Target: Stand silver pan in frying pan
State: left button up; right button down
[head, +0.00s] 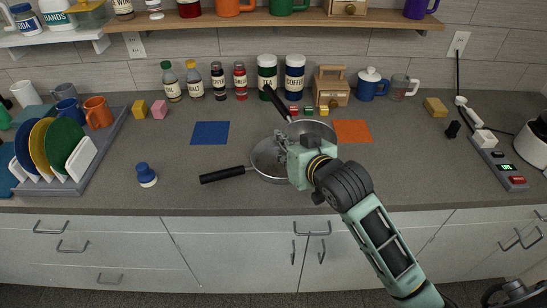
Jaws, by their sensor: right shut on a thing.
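My right gripper (287,146) is over the middle of the counter, shut on the rim of a grey metal pan, which I take as the silver pan (312,129). Its black handle points to the upper left, toward the tea jar. The other grey pan, which I take as the frying pan (267,155), lies just left of the gripper with its black handle pointing left. The two pans look close together and overlap in the view. The gripper hides where they meet, so I cannot tell whether they touch. My left gripper is not in view.
A blue mat (210,133) and an orange mat (353,132) lie on the counter. A plate rack (95,160) stands left, with a blue-capped shaker (146,175) nearby. Jars, bottles and a wooden box (332,87) line the wall. A power strip (503,170) is right.

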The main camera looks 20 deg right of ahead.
jog(key=w+a+f+p, duration=0.1)
jog(key=w+f, duration=0.2)
jog(key=w+a+f+p, duration=0.1)
jog(key=w+f, duration=0.2)
jog(key=w+a+f+p, duration=0.1)
jog(key=w+f, duration=0.2)
jog(key=w, duration=0.1)
jog(key=shift+w+a+f, duration=0.1)
jog(key=shift+a+f, duration=0.05)
jog(key=shift+a, duration=0.15)
jog(key=shift+f, duration=0.4)
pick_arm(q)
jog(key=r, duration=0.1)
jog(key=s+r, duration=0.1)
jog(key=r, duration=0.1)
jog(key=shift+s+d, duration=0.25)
pick_arm(e)
jog(key=shift+f, duration=0.1)
jog(key=shift+f, duration=0.15)
jog(key=c, duration=1.9)
grip_release()
jog(key=shift+f, duration=0.1)
jog(key=shift+c, duration=0.2)
